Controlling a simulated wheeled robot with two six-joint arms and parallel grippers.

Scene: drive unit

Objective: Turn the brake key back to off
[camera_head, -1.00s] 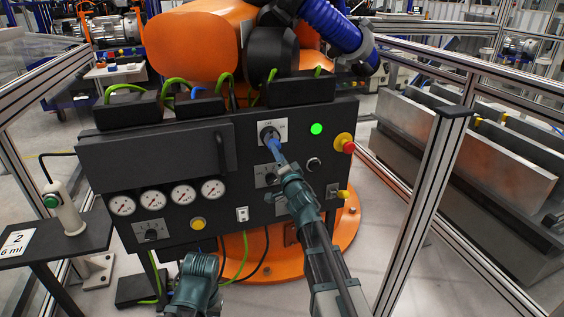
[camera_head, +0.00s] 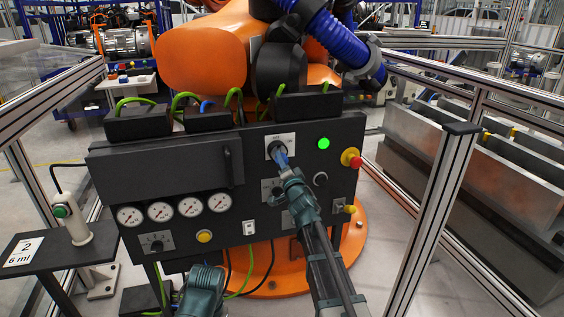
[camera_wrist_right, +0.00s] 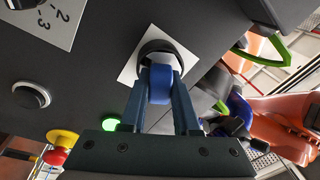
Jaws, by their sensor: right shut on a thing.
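The blue brake key (camera_head: 283,158) stands in a round black switch on a white plate (camera_head: 290,139), high on the dark panel. It also shows in the right wrist view (camera_wrist_right: 160,86). My right gripper (camera_head: 283,163) is shut on the blue key, with a finger on each side of it in the right wrist view (camera_wrist_right: 161,78). The gripper hides most of the key in the head view, and the off marking is too small to read. Part of my left arm shows at the bottom of the head view; its fingers are not visible.
A green lamp (camera_head: 323,143) and a red emergency stop (camera_head: 353,160) sit right of the switch. Another switch plate (camera_head: 268,190) is below. Several gauges (camera_head: 190,206) line the lower left. A metal post (camera_head: 440,190) stands to the right.

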